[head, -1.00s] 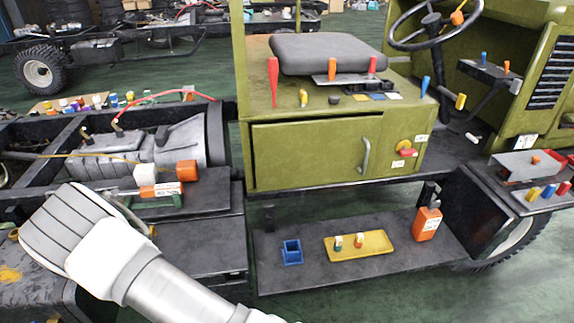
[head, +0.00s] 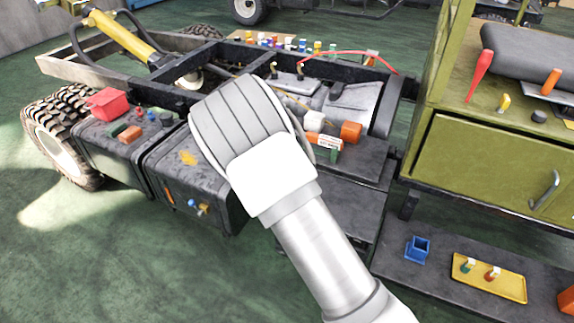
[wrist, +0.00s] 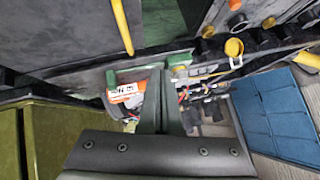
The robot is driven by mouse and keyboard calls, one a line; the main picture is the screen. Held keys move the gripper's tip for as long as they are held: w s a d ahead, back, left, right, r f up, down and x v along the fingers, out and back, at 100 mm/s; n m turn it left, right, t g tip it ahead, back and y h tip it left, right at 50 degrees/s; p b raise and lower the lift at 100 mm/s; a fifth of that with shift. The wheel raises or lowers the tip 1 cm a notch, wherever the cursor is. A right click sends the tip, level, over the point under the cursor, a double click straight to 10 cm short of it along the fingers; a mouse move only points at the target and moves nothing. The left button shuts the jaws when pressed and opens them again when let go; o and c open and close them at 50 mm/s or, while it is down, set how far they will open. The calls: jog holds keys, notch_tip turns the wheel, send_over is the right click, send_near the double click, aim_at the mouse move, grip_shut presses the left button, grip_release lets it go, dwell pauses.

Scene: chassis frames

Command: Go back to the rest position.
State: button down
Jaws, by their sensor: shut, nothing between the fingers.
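My gripper (wrist: 165,105) shows in the wrist view as two dark fingers close together with nothing between them. In the head view my grey-and-white arm reaches up from the lower right to the middle, and the gripper itself is hidden behind it. Beyond the fingers in the wrist view lies an orange-and-white labelled item (wrist: 122,94), to the left of the fingertips. It also shows in the head view (head: 325,141), just right of my arm.
Black side boxes (head: 190,180) with a red bin (head: 108,104) stand left of my arm. A grey engine block (head: 352,103) and olive cabinet (head: 490,165) stand right. A low shelf holds a blue holder (head: 417,249) and yellow tray (head: 490,281). Green floor at lower left is clear.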

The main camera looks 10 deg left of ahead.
jog(key=s+d+r+n+g+y, duration=0.1)
jog(key=s+d+r, duration=0.35)
jog(key=r, duration=0.35)
jog(key=s+d+r+g+y+p, duration=0.1)
jog(key=s+d+r, duration=0.2)
jog(key=s+r, duration=0.3)
jog(key=s+d+r+n+g+y, duration=0.1)
jog(key=s+d+r, duration=0.25)
jog(key=r, duration=0.55)
jog(key=s+d+r+n+h, duration=0.1)
jog(key=s+d+r, duration=0.1)
jog(key=s+d, duration=0.2)
jog(key=s+d+r+n+p, duration=0.1)
jog(key=s+d, duration=0.3)
jog(key=s, duration=0.7)
jog(key=s+d+r+n+h, duration=0.1)
jog(key=s+d+r, duration=0.3)
jog(key=s, duration=0.4)
jog(key=shift+s+g+h, duration=0.15)
jog(key=shift+g+h, duration=0.15)
jog(key=shift+g, duration=0.1)
jog(key=shift+d, duration=0.1)
